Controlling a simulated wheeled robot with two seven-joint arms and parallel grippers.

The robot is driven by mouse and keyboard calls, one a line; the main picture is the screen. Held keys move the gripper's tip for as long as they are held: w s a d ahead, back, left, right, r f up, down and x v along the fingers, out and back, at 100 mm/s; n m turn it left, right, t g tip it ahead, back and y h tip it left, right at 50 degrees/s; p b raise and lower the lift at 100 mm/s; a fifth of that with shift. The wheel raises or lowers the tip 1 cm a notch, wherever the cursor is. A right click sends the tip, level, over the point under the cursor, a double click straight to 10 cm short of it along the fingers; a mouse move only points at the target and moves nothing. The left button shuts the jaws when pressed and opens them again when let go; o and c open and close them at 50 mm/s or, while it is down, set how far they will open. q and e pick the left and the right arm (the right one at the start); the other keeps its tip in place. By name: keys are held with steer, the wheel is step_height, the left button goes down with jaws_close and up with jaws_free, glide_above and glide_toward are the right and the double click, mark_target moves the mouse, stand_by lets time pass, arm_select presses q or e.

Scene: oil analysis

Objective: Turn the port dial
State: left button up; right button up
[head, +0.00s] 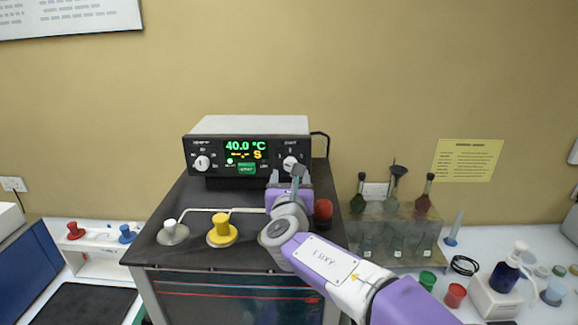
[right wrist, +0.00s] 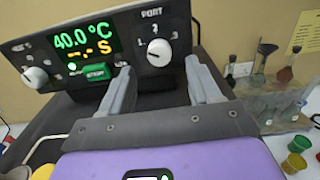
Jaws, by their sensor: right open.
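The port dial (head: 290,163) is a round white knob on the right of the black control panel. In the right wrist view the dial (right wrist: 159,52) sits under the word PORT, with a small dark mark toward its left side. My right gripper (head: 287,176) is open and empty in front of the panel's right part. In the right wrist view its two fingers (right wrist: 161,72) point toward the panel, one on each side of the dial; a gap shows between them and the dial, and I cannot tell any contact. My left gripper is not in view.
The control box (head: 250,125) shows 40.0 °C and has another white knob (head: 202,163) at left. A yellow-topped piece (head: 222,233) and a white-topped piece (head: 172,233) stand on the dark bench top. A flask rack (head: 395,210) stands at right.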

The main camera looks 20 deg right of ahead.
mark_target(290, 167)
steer(key=x, duration=0.5)
steer(key=shift+w+f, duration=0.1)
steer(key=c, duration=1)
steer(key=shift+f+m+b, duration=0.15)
steer(key=shift+m+b, duration=0.8)
steer(key=shift+m, duration=0.05)
steer(key=shift+c, duration=0.2)
steer(key=shift+m+b, duration=4.3)
steer(key=shift+m, duration=0.6)
